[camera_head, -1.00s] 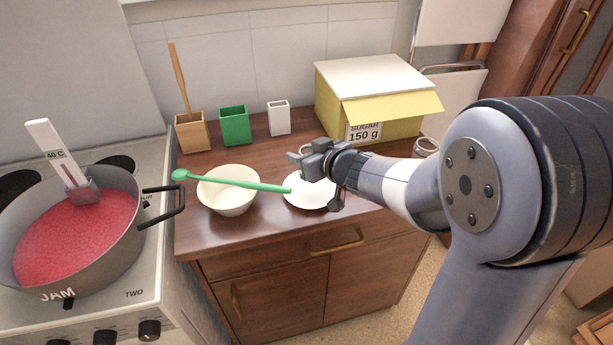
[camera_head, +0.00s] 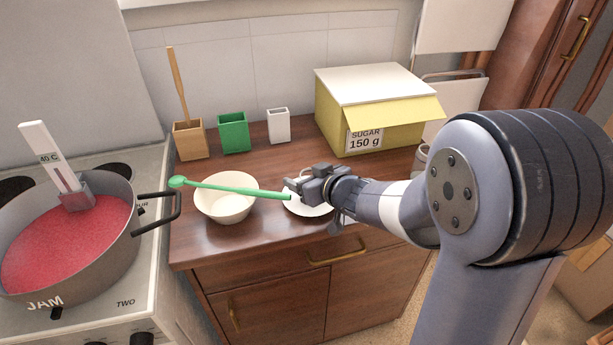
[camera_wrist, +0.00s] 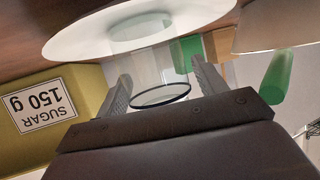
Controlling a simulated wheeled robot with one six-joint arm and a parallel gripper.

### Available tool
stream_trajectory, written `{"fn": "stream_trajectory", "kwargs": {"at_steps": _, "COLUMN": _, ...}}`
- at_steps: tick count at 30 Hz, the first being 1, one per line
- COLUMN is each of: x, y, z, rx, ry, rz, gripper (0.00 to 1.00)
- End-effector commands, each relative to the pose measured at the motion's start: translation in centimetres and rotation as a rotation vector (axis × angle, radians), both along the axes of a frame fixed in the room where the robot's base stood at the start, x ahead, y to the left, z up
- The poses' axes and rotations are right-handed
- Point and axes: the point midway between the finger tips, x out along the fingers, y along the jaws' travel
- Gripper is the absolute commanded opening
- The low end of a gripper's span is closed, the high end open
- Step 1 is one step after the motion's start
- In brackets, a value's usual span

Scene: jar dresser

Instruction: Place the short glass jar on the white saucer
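The white saucer (camera_head: 305,209) lies on the wooden dresser top, right of the bowl, partly hidden by my gripper. My gripper (camera_head: 300,187) is over the saucer. In the wrist view, the short glass jar (camera_wrist: 160,97) is clear, with a dark-edged round rim, and sits between my gripper's two fingers (camera_wrist: 160,72). The fingertips appear to press on its sides. Its far end is in front of the saucer (camera_wrist: 75,40), whose pale centre shows behind it. I cannot tell whether the jar touches the saucer. In the head view the jar is mostly hidden.
A white bowl (camera_head: 226,205) with a green spoon (camera_head: 235,189) across it stands close left of the saucer. The yellow sugar box (camera_head: 380,112) is behind right. Wooden (camera_head: 190,141), green (camera_head: 233,133) and white (camera_head: 278,126) holders line the back. A jam pot (camera_head: 75,240) is left.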

Motion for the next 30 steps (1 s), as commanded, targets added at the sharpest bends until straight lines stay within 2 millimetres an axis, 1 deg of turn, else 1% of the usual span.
{"fn": "stream_trajectory", "kwargs": {"at_steps": 7, "x": 0.0, "y": 0.0, "z": 0.1, "rx": 0.0, "ry": 0.0, "rz": 0.0, "gripper": 0.7}}
{"fn": "stream_trajectory", "kwargs": {"at_steps": 11, "x": -0.2, "y": -0.1, "z": 0.6, "rx": 0.001, "ry": -0.001, "rz": -0.001, "gripper": 0.7}}
{"fn": "stream_trajectory", "kwargs": {"at_steps": 14, "x": -1.2, "y": -1.0, "z": 1.3, "rx": 0.001, "ry": -0.002, "rz": -0.003, "gripper": 0.7}}
{"fn": "stream_trajectory", "kwargs": {"at_steps": 24, "x": -6.6, "y": -4.7, "z": 4.1, "rx": 0.001, "ry": -0.002, "rz": -0.004, "gripper": 0.7}}
{"fn": "stream_trajectory", "kwargs": {"at_steps": 30, "x": -8.6, "y": -6.0, "z": 4.9, "rx": 0.0, "ry": -0.001, "rz": -0.003, "gripper": 0.7}}
